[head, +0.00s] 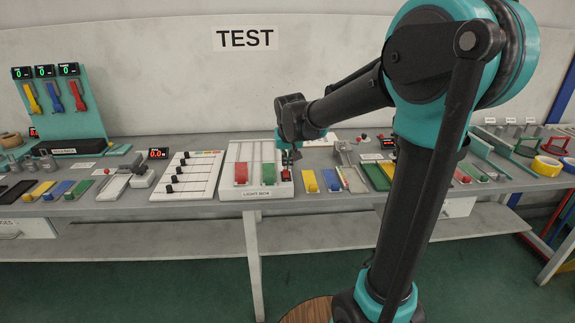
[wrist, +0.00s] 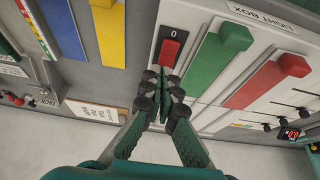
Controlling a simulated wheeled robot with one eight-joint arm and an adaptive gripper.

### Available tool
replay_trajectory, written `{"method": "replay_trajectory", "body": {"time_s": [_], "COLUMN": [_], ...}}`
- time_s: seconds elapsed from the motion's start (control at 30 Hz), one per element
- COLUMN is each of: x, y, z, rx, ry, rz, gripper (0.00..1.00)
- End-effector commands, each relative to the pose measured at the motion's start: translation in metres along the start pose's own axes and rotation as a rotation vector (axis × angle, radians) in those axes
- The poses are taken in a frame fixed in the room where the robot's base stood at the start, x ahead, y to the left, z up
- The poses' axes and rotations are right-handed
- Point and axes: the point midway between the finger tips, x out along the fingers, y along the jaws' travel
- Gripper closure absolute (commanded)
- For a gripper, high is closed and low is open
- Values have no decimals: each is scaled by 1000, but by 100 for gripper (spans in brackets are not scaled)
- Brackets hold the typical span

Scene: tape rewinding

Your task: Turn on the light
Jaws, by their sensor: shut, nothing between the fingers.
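The light box (head: 256,188) is a white panel on the bench, left of the middle in the head view, with a "LIGHT BOX" label. It carries a red slider (head: 241,173), a green slider (head: 269,174) and a small red rocker switch (head: 286,176). In the wrist view the red switch (wrist: 171,50) sits in a dark frame with a "0" above it, beside the green slider (wrist: 220,55). My gripper (head: 290,156) is over the right side of the box. In the wrist view my gripper (wrist: 166,88) is shut and empty, fingertips close to the switch's lower end; contact is unclear.
A white panel with black sliders (head: 190,177) stands left of the light box. Yellow (head: 309,181) and blue (head: 331,180) pieces lie just right of it. More coloured stations line the bench. A "TEST" sign (head: 246,38) hangs on the wall.

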Motion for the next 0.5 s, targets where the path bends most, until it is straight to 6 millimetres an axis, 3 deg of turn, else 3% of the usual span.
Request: {"method": "replay_trajectory", "body": {"time_s": [0.5], "x": [9], "y": [0], "z": [0], "rx": [0], "ry": [-2], "rz": [0], "gripper": [100]}}
